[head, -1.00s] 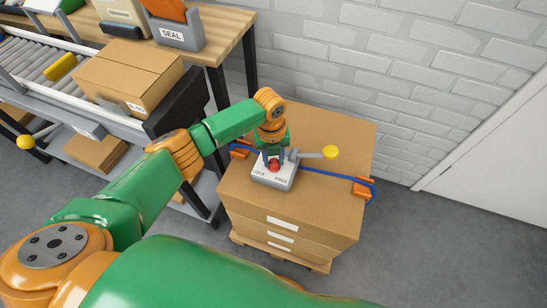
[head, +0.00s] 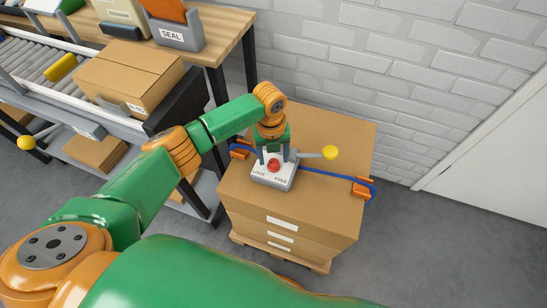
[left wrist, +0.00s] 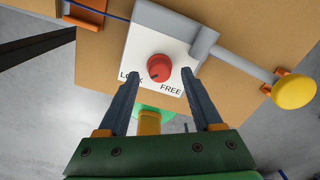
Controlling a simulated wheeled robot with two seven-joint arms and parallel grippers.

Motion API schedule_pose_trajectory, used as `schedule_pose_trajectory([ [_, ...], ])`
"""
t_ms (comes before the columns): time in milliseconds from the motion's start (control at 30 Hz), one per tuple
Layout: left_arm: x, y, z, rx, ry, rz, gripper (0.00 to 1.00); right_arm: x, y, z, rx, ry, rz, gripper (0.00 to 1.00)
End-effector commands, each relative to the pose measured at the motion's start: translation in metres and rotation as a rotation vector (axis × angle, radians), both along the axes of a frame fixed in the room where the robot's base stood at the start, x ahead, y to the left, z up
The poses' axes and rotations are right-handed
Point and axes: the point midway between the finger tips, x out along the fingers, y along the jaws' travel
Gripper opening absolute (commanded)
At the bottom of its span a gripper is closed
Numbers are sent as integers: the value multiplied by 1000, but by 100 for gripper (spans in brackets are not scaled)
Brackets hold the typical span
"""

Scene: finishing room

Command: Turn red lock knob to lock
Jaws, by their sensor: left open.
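The red lock knob (head: 273,166) sits on a white plate (head: 266,180) marked LOCK at left and FREE at right. In the left wrist view the knob (left wrist: 159,67) shows a dark mark on its lower left, toward the word LOCK. My left gripper (head: 276,155) is open, close above the knob. In the left wrist view its two fingers (left wrist: 161,75) stand apart to the left and right of the knob, with gaps on both sides. My right gripper is not in view.
A grey lever with a yellow ball end (head: 330,153) reaches right from the plate. A blue strap (head: 325,174) with orange corner pieces (head: 362,187) crosses the stacked cartons (head: 310,205). A conveyor and a bench stand at left. Floor at right is clear.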

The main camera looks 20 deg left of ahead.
Motion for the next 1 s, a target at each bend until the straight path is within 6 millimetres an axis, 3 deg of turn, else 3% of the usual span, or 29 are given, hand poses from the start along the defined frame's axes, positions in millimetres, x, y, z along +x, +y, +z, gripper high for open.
schedule_pose_trajectory([
  [100, 0, 1, 29, 1, -4, -2, 67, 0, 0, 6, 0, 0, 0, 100],
  [233, 0, 2, 48, 0, -1, -2, 67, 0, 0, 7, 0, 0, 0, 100],
  [667, -1, 2, 54, 1, -1, -1, 67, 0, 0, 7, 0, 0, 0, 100],
  [767, -5, -2, 49, -7, 3, 15, 67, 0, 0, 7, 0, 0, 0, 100],
  [867, -27, -25, 26, -58, 13, 139, 67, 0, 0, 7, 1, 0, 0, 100],
  [1000, -78, -66, -8, -212, 38, 600, 67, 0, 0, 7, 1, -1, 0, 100],
])
